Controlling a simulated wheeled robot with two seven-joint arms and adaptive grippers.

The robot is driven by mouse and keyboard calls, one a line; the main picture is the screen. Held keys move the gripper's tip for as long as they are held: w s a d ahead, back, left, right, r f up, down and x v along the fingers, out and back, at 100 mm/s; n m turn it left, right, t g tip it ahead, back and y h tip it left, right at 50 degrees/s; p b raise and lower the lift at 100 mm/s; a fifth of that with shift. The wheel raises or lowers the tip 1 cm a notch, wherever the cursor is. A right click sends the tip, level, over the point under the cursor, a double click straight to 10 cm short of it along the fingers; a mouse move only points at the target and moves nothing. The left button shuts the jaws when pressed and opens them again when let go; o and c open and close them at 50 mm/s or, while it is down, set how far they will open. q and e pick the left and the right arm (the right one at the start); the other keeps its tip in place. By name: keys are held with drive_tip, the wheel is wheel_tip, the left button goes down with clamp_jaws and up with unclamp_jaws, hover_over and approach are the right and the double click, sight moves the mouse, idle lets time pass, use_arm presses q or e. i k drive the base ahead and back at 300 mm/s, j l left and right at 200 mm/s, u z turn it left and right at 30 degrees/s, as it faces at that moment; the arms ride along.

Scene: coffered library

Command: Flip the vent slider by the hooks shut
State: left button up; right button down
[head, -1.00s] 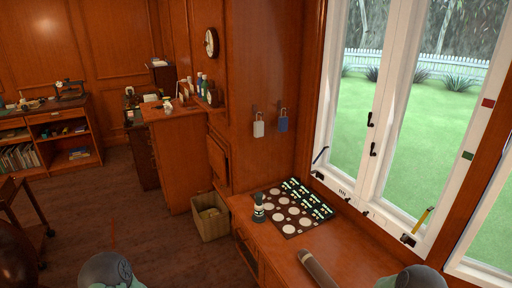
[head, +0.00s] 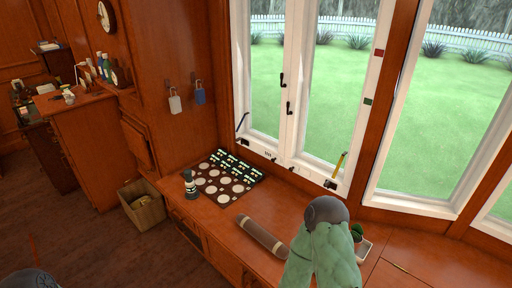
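Two wall hooks hold a white padlock-shaped tag (head: 175,104) and a blue one (head: 199,96) on the wood panel left of the window. No vent slider can be made out for certain beside them. Small dark fittings (head: 270,158) sit along the bottom of the white window frame (head: 300,165), too small to identify. Neither gripper shows; only parts of my arms appear at the bottom edge.
A wooden desk runs under the window. It bears a dark board with white discs (head: 209,184), a striped bottle-like object (head: 190,184) and a brown roll (head: 261,236). A bin (head: 141,206) stands on the floor to the left. The desk's middle is partly clear.

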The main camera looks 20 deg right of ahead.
sight(274, 160)
drive_tip(key=i+z, duration=0.15)
drive_tip(key=z, duration=0.2)
drive_tip(key=i+j+z, duration=0.1)
drive_tip(key=z, duration=0.25)
drive_tip(key=i+j+z, duration=0.1)
drive_tip(key=z, duration=0.2)
drive_tip(key=i+j, duration=0.2)
drive_tip(key=j, duration=0.15)
drive_tip(key=i+j+z, duration=0.15)
drive_tip(key=j, duration=0.2)
drive_tip(key=i+j, duration=0.25)
drive_tip(key=j, duration=0.15)
drive_tip(key=i+j+z, duration=0.15)
drive_tip(key=j, duration=0.2)
drive_tip(key=i+j, duration=0.15)
drive_tip(key=j, duration=0.25)
drive_tip(key=i+j+z, duration=0.15)
drive_tip(key=j, duration=0.25)
drive_tip(key=i+j, duration=0.15)
drive_tip(key=j, duration=0.25)
drive_tip(key=i+z, duration=0.05)
